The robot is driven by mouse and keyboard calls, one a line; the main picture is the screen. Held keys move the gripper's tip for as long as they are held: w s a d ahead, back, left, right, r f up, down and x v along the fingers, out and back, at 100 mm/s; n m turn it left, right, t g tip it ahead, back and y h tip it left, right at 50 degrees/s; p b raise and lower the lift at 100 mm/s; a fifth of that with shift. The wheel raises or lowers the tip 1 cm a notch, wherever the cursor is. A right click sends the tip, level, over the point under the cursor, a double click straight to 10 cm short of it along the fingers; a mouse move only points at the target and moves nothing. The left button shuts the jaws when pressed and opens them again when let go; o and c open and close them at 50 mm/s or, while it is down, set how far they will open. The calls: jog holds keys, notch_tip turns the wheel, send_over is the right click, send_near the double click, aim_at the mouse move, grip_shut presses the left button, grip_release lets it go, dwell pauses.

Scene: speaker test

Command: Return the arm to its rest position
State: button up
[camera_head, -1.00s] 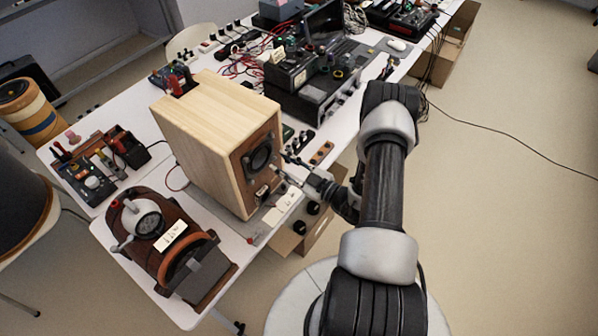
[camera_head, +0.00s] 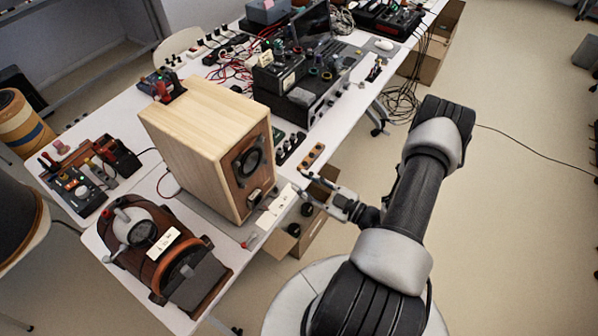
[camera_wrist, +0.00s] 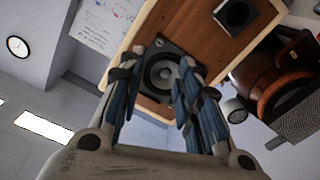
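My gripper (camera_head: 316,187) is just off the front edge of the white table, to the right of the wooden speaker (camera_head: 190,140). In the wrist view my gripper's two fingers (camera_wrist: 165,85) stand apart with nothing seen between them, and the speaker's front with its round driver (camera_wrist: 162,72) shows behind them. In the head view the fingertips are small, and a gap shows between them and the speaker face. My arm reaches out over the floor on the right, its elbow raised.
The white table (camera_head: 335,120) holds a brown hand-crank device (camera_head: 160,250), a small control board (camera_head: 75,190), and electronic instruments (camera_head: 300,85) with red cables. A cardboard box (camera_head: 290,240) stands below the table edge.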

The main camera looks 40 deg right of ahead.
jog(key=shift+w, duration=0.1)
jog(key=a+r+n+g+y+b, duration=0.1)
jog(key=a+r+n+g+y, duration=0.45)
jog(key=n, duration=0.75)
jog(key=a+r+n+g+y+b, duration=0.1)
jog(key=a+r+n+g+y, duration=0.1)
jog(key=a+r+n+g, duration=0.7)
jog(key=s+a+r+n+g+h, duration=0.1)
jog(key=s+a+r+n+h, duration=0.2)
jog(key=n, duration=0.6)
jog(key=s+a+r+n+g+h, duration=0.2)
jog(key=s+a+n, duration=0.25)
jog(key=n, duration=0.45)
jog(key=s+d+r+n+t+h+b, duration=0.1)
jog(key=s+d+r+n+t+h, duration=0.1)
jog(key=n, duration=0.9)
jog(key=s+d+r+n+t+h+b, duration=0.1)
jog(key=s+r+n+t+h, duration=0.2)
jog(key=n, duration=0.9)
notch_tip(320, 180, up, 3)
jog(key=s+h, duration=0.2)
jog(key=h, duration=0.1)
jog(key=shift+d+f+n+h, duration=0.2)
jog(key=shift+d+n+h, duration=0.1)
jog(key=shift+d+h, duration=0.05)
